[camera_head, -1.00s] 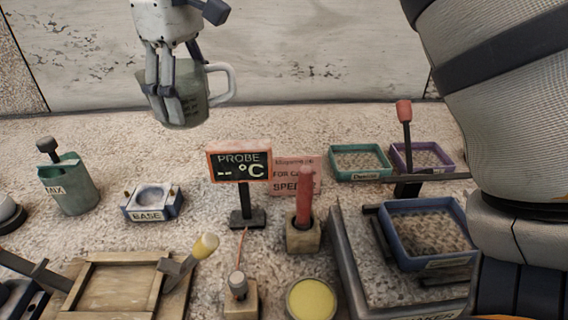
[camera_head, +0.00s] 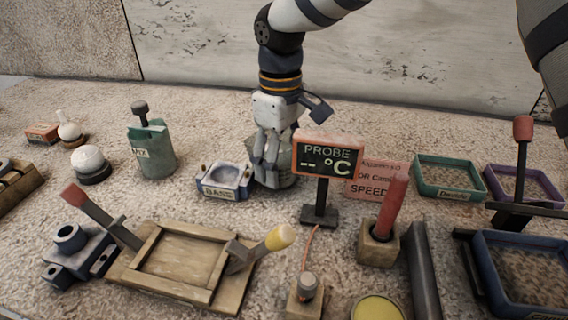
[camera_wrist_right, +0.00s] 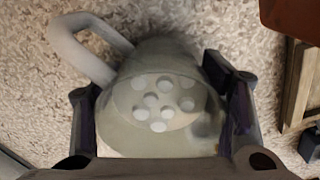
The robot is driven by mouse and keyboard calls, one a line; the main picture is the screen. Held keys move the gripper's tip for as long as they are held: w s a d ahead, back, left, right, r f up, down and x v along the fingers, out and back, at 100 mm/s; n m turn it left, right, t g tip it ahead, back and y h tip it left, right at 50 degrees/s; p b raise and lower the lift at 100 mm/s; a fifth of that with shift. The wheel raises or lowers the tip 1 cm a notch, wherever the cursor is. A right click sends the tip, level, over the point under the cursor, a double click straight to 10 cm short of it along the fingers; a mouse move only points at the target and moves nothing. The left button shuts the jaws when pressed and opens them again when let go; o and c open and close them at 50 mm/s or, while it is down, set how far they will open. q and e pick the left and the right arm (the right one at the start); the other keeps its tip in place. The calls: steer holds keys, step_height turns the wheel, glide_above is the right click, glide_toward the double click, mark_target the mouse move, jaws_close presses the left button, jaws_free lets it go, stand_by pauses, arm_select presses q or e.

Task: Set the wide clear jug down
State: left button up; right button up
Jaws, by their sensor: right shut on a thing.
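The wide clear jug (camera_head: 274,181) stands upright at or just above the table, just right of the BASE block, partly hidden behind my fingers and the PROBE sign. My right gripper (camera_head: 266,160) is shut on it from above. In the right wrist view the jug (camera_wrist_right: 150,132) sits between my two fingers, its handle pointing to the upper left. Several pale round spots show inside it. I cannot tell whether its bottom touches the table. My left gripper is not in view.
The BASE block (camera_head: 226,181) is close on the jug's left, and the PROBE sign (camera_head: 327,156) stands in front to the right. A green MIX canister (camera_head: 152,152) is further left. A wooden frame (camera_head: 185,266) lies in front. The table behind the jug is clear.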

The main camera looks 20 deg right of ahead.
steer(key=shift+f, duration=0.6)
steer(key=o, duration=1.6)
steer(key=shift+f, duration=0.1)
steer(key=shift+o, duration=0.2)
